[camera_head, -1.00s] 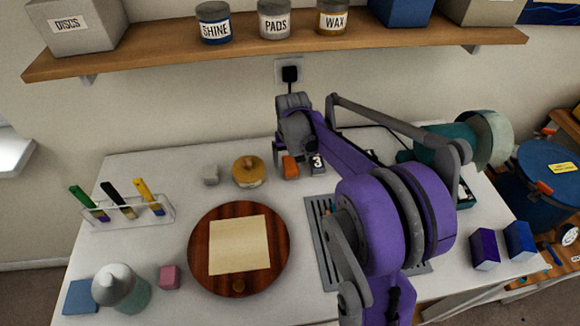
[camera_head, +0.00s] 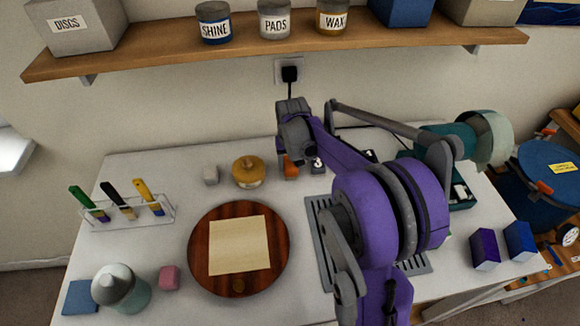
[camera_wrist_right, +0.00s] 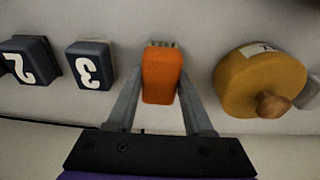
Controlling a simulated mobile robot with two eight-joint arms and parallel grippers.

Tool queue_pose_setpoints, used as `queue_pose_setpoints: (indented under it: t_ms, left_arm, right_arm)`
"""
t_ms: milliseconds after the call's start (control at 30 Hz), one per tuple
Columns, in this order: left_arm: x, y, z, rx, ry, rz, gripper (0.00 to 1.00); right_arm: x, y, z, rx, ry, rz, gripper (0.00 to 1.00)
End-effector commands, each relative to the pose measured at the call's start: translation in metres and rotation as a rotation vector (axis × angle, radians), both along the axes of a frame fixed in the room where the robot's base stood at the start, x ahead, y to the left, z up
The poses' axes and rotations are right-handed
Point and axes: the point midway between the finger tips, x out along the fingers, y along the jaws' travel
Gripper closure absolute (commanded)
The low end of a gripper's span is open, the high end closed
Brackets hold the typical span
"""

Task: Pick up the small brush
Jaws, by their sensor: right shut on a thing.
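A small orange block with a grey, bristle-like edge (camera_wrist_right: 162,75), which looks like the small brush, stands at the back of the white table; it shows partly behind my gripper in the head view (camera_head: 290,168). My right gripper (camera_wrist_right: 160,82) has a finger on each side of it and is shut on it. In the head view the right gripper (camera_head: 292,158) points down over it. I cannot tell whether it is lifted off the table. My left gripper is not in view.
A yellow round tin with a knob (camera_wrist_right: 255,80) stands close beside it, and dark blocks numbered 3 (camera_wrist_right: 90,66) and 2 (camera_wrist_right: 30,60) stand on the other side. A rack (camera_head: 128,214) holds three brushes at the left. A round wooden board (camera_head: 205,275) lies mid-table.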

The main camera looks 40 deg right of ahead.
Motion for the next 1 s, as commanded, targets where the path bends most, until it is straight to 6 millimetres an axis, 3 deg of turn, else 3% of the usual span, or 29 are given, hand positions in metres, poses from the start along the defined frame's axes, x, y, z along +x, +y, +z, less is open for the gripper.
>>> queue_pose_setpoints:
  t_ms: [367, 700, 1000]
  left_arm:
    - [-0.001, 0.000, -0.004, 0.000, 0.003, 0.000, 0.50]
    - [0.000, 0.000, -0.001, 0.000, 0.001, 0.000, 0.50]
    - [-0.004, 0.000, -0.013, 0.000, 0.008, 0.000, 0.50]
  right_arm:
    - [-0.004, 0.002, 0.010, 0.000, 0.000, 0.000, 1.00]
    - [-0.004, 0.002, 0.072, 0.000, 0.000, -0.001, 1.00]
    - [-0.062, 0.034, 0.069, 0.000, 0.001, 0.000, 1.00]
